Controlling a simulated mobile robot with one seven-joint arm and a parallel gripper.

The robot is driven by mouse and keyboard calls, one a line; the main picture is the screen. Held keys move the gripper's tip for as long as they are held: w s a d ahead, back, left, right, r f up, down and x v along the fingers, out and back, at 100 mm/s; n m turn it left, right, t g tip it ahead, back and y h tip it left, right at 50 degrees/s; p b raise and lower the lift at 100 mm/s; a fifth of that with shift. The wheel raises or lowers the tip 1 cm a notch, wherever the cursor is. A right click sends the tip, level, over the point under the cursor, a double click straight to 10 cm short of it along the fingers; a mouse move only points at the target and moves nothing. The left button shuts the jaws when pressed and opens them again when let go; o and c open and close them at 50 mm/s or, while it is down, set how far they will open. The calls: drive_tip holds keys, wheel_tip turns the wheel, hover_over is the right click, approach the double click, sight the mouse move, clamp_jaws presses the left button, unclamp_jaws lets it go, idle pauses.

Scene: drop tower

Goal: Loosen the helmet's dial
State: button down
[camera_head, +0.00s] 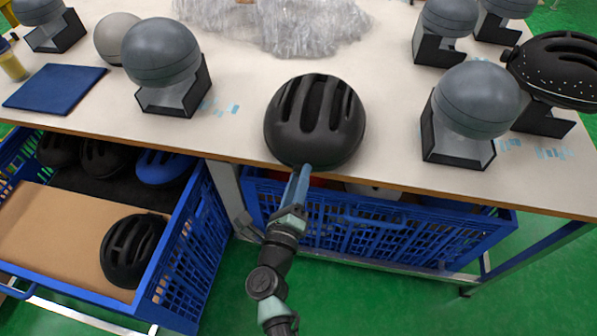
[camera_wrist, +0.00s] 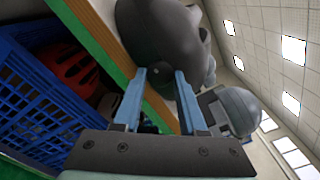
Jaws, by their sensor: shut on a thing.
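A black vented helmet (camera_head: 315,120) sits on the table near its front edge. In the wrist view the helmet (camera_wrist: 165,35) fills the upper middle, dark and close. My gripper (camera_head: 303,172) reaches up from below to the helmet's near rim. Its two blue fingers stand apart in the wrist view (camera_wrist: 160,76), shut on a small dark part at the rim, which I take to be the dial. The dial is mostly hidden by the fingers and shadow, so its setting cannot be read.
Grey head forms stand at left (camera_head: 162,55) and right (camera_head: 478,98). A blue pad (camera_head: 55,87) and clear plastic wrap (camera_head: 275,25) lie on the table (camera_head: 240,140). Blue crates stand below, left (camera_head: 185,255) and middle (camera_head: 390,235), with helmets in them. Bare table flanks the helmet.

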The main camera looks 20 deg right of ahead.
drive_tip(key=shift+r+n+p, duration=0.1)
drive_tip(key=shift+n+p, duration=3.85)
drive_tip(key=shift+n, duration=4.75)
drive_tip(key=shift+c, duration=2.2)
unclamp_jaws()
drive_tip(key=shift+s, duration=0.1)
